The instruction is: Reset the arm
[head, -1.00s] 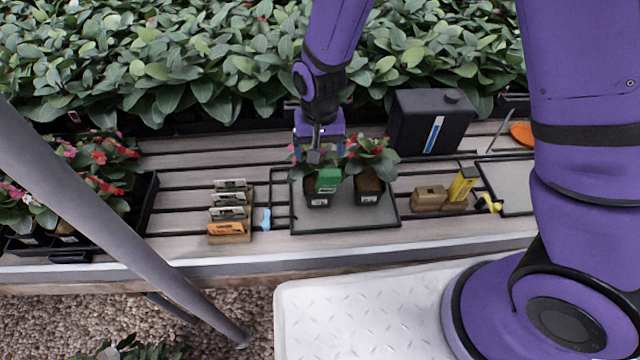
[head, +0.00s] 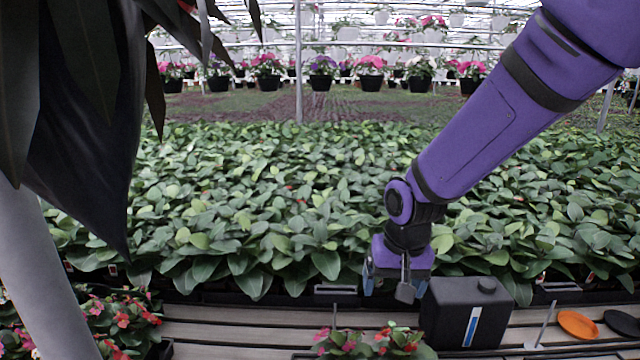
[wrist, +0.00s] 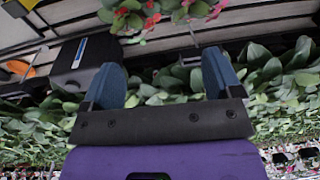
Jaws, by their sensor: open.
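My purple arm reaches in from the upper right in the head view. My gripper (head: 396,284) hangs above the slatted bench, in front of the leafy plant bed and just left of the black canister (head: 464,314). In the wrist view my gripper (wrist: 163,76) shows two blue fingers spread apart with nothing between them. Pink and red flowering plants (head: 372,343) show at the bottom edge of the head view, below the gripper. Their pots are cut off there.
The slatted bench (head: 240,333) runs along the bottom. Orange (head: 578,324) and black (head: 622,322) discs lie at the right. A pale pole (head: 45,270) and dark hanging leaves (head: 80,120) fill the left side. A dense leafy bed (head: 260,200) lies behind.

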